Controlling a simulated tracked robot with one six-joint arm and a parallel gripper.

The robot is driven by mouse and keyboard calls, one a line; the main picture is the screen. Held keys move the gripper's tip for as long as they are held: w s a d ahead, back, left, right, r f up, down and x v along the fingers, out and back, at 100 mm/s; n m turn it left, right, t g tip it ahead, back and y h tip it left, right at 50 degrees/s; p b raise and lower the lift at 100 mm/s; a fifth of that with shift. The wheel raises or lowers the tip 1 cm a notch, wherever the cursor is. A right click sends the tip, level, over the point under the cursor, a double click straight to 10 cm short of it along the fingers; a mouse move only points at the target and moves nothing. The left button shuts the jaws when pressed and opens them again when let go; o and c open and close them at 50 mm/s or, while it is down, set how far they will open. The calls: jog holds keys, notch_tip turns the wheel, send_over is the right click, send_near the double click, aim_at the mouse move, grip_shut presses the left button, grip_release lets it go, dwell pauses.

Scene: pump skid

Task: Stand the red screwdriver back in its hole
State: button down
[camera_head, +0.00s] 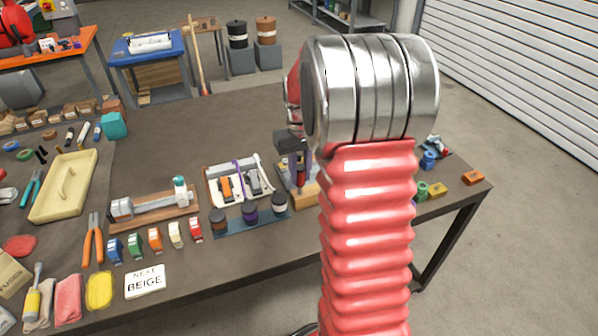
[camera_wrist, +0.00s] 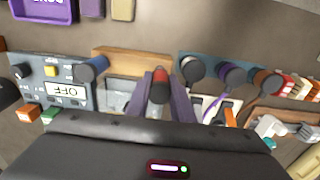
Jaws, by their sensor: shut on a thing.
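The red screwdriver's handle (camera_wrist: 161,78) shows end-on in the wrist view, between the two purple-grey fingers of my gripper (camera_wrist: 160,96). The gripper is shut on it. The shaft and tip are hidden below the handle. A wooden block (camera_wrist: 130,62), probably the holder, lies just beyond the fingers; its holes cannot be made out. A blue handle (camera_wrist: 93,68) stands at its left end. In the head view, my gripper (camera_head: 294,172) points down over the wooden block (camera_head: 306,198), partly hidden by my arm. I cannot tell whether the screwdriver touches the block.
A blue mat (camera_head: 240,228) with three round jars lies left of the block. Behind it is a white tray (camera_head: 212,196) with cables. A switch panel (camera_wrist: 45,78) stands at left in the wrist view. A "NEXT BEIGE" card (camera_head: 146,281) lies near the front edge.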

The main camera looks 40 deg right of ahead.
jog(key=shift+f, duration=1.25)
jog(key=c, duration=1.5)
grip_release()
jog(key=shift+o, duration=0.2)
notch_tip(320, 180, up, 14)
jog(key=shift+f, duration=0.1)
